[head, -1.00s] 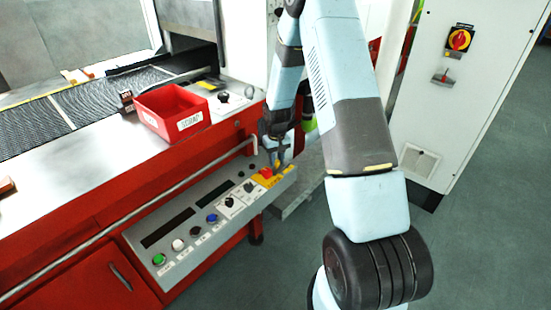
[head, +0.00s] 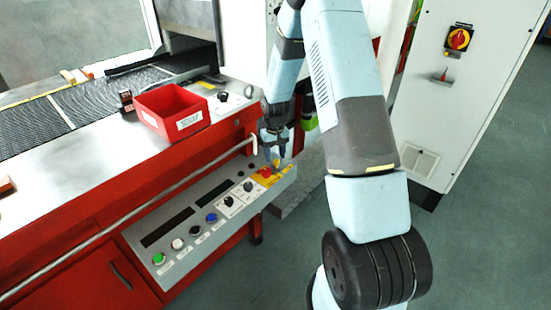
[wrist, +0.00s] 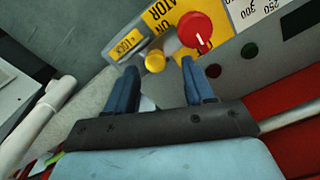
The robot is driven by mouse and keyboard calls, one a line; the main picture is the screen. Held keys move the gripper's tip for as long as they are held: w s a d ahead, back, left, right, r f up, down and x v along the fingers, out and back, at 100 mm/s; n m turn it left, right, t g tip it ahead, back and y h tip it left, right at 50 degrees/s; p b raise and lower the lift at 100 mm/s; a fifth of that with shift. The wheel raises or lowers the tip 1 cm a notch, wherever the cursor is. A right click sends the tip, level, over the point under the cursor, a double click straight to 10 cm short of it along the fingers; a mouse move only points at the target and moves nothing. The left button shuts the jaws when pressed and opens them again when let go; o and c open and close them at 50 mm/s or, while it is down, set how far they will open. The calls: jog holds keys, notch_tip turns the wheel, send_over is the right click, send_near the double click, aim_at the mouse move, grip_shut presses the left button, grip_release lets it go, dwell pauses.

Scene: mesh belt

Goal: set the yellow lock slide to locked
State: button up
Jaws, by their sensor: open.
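The yellow lock slide shows in the wrist view as a round yellow knob (wrist: 155,61), beside a yellow label plate (wrist: 126,43). Its exact position along its travel is hard to tell. In the head view it is small and partly hidden by my gripper at the panel's right end. My gripper (wrist: 160,80) is open, its two blue fingers apart on either side of the yellow knob's line, with nothing between them that I can see gripped. In the head view, my gripper (head: 275,158) hangs just above the panel's right end.
A red knob (wrist: 194,30) stands close to the yellow knob, near the right finger. The sloping grey control panel (head: 180,248) carries several buttons and switches. A red bin (head: 171,112) sits on the machine top, and a rail (head: 130,225) runs along the front.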

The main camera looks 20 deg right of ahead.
jog(key=shift+d+r, duration=0.1)
jog(key=shift+r, duration=2.55)
jog(key=shift+r, duration=0.1)
notch_tip(320, 180, up, 13)
jog(key=t, duration=0.1)
send_over(275, 161)
jog(key=s, duration=0.4)
jog(key=s+r+t, duration=0.2)
jog(key=s+r, duration=0.7)
jog(key=r, duration=0.3)
jog(key=s+r+t, duration=0.1)
jog(key=s+r, duration=0.2)
jog(key=s, duration=0.4)
jog(key=s+a+r, duration=0.1)
jog(key=s+r, duration=0.2)
jog(key=s, duration=0.4)
jog(key=s+a+r+m+t, duration=0.1)
jog(key=s+r, duration=0.1)
jog(key=s, duration=0.5)
jog(key=shift+s+r+t, duration=0.3)
jog(key=shift+s+r, duration=0.05)
jog(key=shift+r, duration=0.05)
